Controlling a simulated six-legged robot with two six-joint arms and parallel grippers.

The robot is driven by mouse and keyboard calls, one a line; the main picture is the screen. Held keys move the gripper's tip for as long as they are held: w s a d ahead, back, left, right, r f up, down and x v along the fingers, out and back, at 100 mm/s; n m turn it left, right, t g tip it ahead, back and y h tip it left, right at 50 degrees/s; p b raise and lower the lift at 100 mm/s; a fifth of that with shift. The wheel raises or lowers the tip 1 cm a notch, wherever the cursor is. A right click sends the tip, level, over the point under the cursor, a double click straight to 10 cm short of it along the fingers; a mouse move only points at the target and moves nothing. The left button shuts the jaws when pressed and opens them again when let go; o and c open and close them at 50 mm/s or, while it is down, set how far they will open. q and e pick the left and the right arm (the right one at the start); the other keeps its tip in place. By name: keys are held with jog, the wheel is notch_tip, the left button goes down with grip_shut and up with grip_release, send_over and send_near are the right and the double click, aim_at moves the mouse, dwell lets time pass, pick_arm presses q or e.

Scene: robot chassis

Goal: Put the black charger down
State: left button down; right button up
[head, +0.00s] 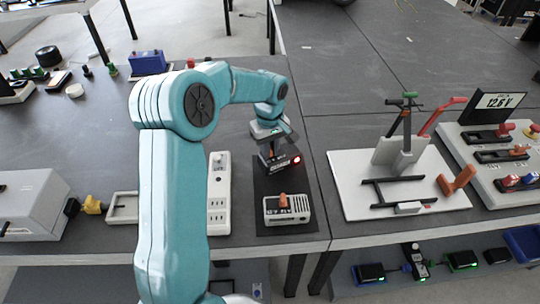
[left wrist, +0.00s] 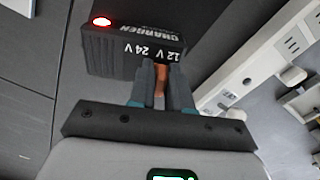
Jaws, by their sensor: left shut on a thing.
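The black charger (head: 280,163) is a dark box with a lit red lamp at its right side in the head view. In the left wrist view the charger (left wrist: 125,52) shows white lettering "CHARGER" and "12 V 24 V". My left gripper (head: 267,147) is shut on its orange grip, which also shows between the fingers in the wrist view (left wrist: 160,85). The charger is over the back part of a black mat (head: 266,187). I cannot tell whether its underside touches the mat. My right gripper is not in view.
A white box with an orange knob (head: 287,209) stands at the mat's front. A white power strip (head: 218,195) lies just left of the mat. A white board with a stand (head: 345,185) is to the right. The grey table behind the charger is clear.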

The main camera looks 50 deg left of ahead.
pick_arm(q)
notch_tip(320, 180, down, 3)
jog(key=c, duration=1.1)
grip_release()
jog(key=shift+o, duration=0.2)
jog(key=shift+r, duration=0.1)
notch_tip(320, 180, up, 12)
notch_tip(320, 180, up, 10)
jog(key=p, duration=1)
